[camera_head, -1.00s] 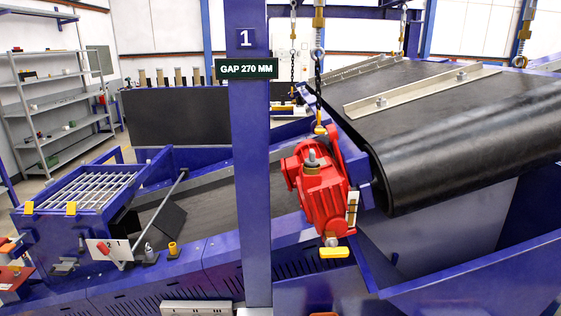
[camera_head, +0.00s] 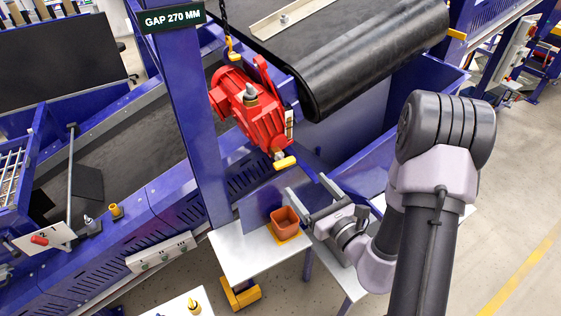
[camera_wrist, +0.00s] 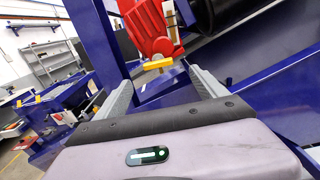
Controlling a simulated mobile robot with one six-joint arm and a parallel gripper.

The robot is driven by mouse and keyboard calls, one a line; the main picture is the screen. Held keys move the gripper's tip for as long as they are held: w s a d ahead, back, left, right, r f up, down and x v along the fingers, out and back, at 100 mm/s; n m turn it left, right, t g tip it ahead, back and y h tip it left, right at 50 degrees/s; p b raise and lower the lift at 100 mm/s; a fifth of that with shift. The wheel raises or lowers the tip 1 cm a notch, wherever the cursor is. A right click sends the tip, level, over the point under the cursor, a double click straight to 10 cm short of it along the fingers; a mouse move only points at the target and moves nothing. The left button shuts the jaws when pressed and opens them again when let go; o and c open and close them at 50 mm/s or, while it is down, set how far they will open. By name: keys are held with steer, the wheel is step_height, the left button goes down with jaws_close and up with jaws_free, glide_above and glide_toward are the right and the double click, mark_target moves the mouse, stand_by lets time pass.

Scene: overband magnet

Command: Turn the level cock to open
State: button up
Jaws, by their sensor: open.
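The level cock (camera_head: 285,163) has a yellow handle and hangs under the red gear unit (camera_head: 262,118). In the head view its handle lies roughly crosswise, rising slightly to the right. A small pale upright gauge strip (camera_head: 290,124) sits on the unit's right side, just above. In the wrist view the yellow handle (camera_wrist: 158,63) lies nearly level, beyond and between my fingers, with the red unit above it. My gripper (camera_head: 312,194) is open and empty, below and right of the handle and apart from it. Its fingers also show in the wrist view (camera_wrist: 160,82).
An orange-brown cup (camera_head: 284,222) stands on a white-topped table (camera_head: 235,257) close beside my gripper. The blue post (camera_head: 190,125) rises left of the red unit. A black belt roll (camera_head: 370,60) overhangs on the right. Blue frame plates lie behind the handle.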

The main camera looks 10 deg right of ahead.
mark_target(283, 161)
steer(key=x, duration=0.6)
steer(key=b+x, duration=0.1)
steer(key=x, duration=0.6)
steer(key=shift+a, duration=0.25)
steer(key=shift+w+a+f, duration=0.1)
steer(key=shift+w+a, duration=0.05)
steer(key=shift+w, duration=0.45)
steer(key=shift+c, duration=0.2)
